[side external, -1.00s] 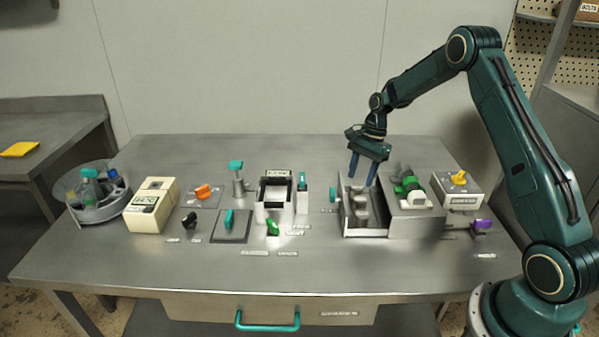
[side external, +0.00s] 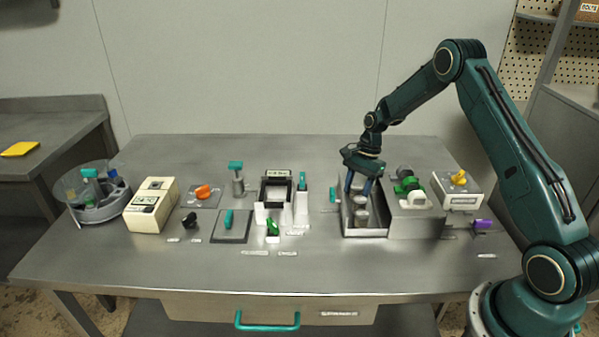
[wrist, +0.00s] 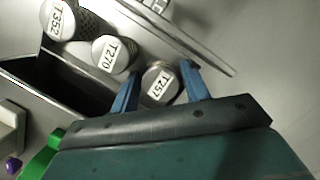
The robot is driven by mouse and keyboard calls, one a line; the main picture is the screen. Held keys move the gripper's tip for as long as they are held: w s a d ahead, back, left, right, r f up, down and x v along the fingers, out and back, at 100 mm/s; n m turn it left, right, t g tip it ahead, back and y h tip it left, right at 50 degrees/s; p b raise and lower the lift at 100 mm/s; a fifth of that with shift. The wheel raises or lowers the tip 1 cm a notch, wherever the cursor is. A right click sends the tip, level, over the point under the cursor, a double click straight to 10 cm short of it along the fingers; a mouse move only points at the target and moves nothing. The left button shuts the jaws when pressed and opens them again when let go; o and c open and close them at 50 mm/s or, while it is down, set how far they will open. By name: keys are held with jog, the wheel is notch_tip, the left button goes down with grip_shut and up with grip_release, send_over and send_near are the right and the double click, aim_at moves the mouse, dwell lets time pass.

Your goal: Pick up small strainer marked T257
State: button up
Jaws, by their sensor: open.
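The small strainer marked T257 (wrist: 160,82) is a short grey metal cylinder with a white label on top. In the wrist view it sits between the two blue fingers of my gripper (wrist: 158,88), nearest to them of the strainers. My gripper also shows in the side view (side external: 359,187), pointing down into the open metal drawer (side external: 365,232). The fingers are open, with a gap to the strainer's sides. Strainer T270 (wrist: 113,54) stands beside T257, and a larger perforated one, T357 (wrist: 60,20), stands beyond it. In the side view the fingers partly hide the rearmost strainer.
To the right stands a grey housing with a green and white fitting (side external: 410,187), then a box with a yellow knob (side external: 458,178). A black-framed white fixture (side external: 275,188) stands to the left. The table's front strip is mostly clear.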

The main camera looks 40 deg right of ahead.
aim_at(357, 186)
jog(key=c, duration=0.8)
jog(key=shift+o, duration=0.2)
jog(key=shift+r, duration=0.1)
notch_tip(357, 186, up, 20)
dwell(0.7)
